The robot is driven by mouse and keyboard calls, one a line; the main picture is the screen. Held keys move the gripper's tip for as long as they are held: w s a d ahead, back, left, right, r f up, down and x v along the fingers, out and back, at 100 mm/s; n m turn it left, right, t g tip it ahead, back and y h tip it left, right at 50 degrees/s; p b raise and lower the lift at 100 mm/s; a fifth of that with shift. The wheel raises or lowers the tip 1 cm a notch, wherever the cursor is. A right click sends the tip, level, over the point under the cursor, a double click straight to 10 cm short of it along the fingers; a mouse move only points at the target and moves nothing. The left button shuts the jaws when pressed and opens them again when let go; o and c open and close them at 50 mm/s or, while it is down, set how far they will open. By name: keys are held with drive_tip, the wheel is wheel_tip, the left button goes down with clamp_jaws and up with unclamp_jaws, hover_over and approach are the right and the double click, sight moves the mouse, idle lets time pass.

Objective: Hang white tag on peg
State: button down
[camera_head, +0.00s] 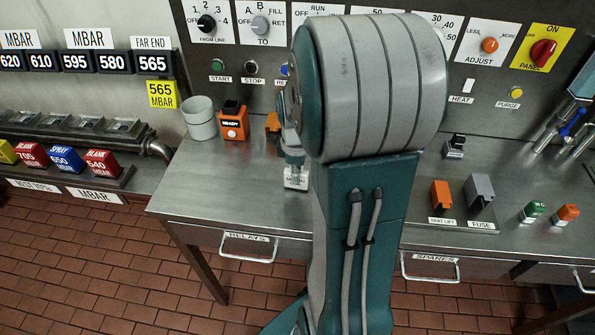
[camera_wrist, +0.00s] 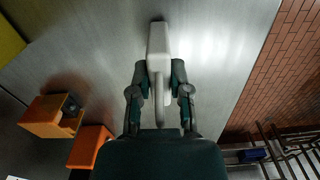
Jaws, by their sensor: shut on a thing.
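The white tag (camera_wrist: 158,45) is a pale block with a narrow stem, in the wrist view. My gripper (camera_wrist: 160,92) is shut on it, with one dark finger on each side of the stem. In the head view the white tag (camera_head: 296,180) shows lettering on its face. It is over the steel counter (camera_head: 225,192), near its front edge, below my gripper (camera_head: 293,155). I cannot tell whether it touches the counter. My arm hides part of the gripper and the panel behind it. I cannot pick out a peg in either view.
An orange READY block (camera_head: 233,124) and a grey cup (camera_head: 200,118) stand left of my gripper. An orange block (camera_wrist: 88,146) is left of it in the wrist view. A yellow 565 MBAR tag (camera_head: 162,94) is on the wall. Bare counter lies front left.

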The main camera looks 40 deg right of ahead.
drive_tip(key=shift+a+f, duration=0.1)
drive_tip(key=shift+f, duration=0.15)
drive_tip(key=c, duration=0.6)
unclamp_jaws()
drive_tip(key=shift+d, duration=0.45)
drive_tip(key=shift+a, duration=0.2)
